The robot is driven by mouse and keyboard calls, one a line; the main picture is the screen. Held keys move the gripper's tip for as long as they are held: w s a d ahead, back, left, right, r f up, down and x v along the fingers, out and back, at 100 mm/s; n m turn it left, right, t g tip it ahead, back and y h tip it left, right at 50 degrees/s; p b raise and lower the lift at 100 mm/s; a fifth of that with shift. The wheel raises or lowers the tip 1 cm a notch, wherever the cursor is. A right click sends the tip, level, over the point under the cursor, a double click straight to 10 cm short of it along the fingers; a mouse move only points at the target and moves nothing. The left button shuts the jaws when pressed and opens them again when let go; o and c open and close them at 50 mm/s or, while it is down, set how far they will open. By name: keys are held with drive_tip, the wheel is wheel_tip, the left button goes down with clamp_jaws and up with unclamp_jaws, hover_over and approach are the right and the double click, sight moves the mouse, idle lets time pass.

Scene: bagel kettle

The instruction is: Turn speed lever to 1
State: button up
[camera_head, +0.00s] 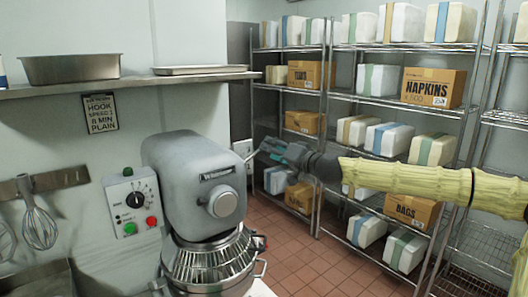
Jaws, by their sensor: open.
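The grey stand mixer (190,176) stands left of centre, with a round hub cap (222,204) on its front and a wire-guarded bowl (210,262) below. A thin pale rod (250,156) shows between the mixer head's right side and my gripper; I cannot tell for sure that it is the speed lever. No speed marks can be read there. My gripper (264,149) is open, just right of the mixer head, at the end of my arm, which reaches in from the right. Its fingertips are small, and contact with the rod cannot be told.
A control box (133,200) with a dial, green button and red button is on the wall left of the mixer. A sign (100,113) reads hook, speed 1, 8 min, plain. Wire shelves (395,100) with boxes stand behind my arm. Tiled floor (300,260) is clear right of the mixer.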

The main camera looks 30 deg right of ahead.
drive_tip(key=shift+w+a+b, duration=0.25)
drive_tip(key=shift+w, duration=0.9)
drive_tip(key=shift+w+a+b, duration=0.2)
drive_tip(key=shift+w+b, duration=0.05)
drive_tip(key=shift+w, duration=0.9)
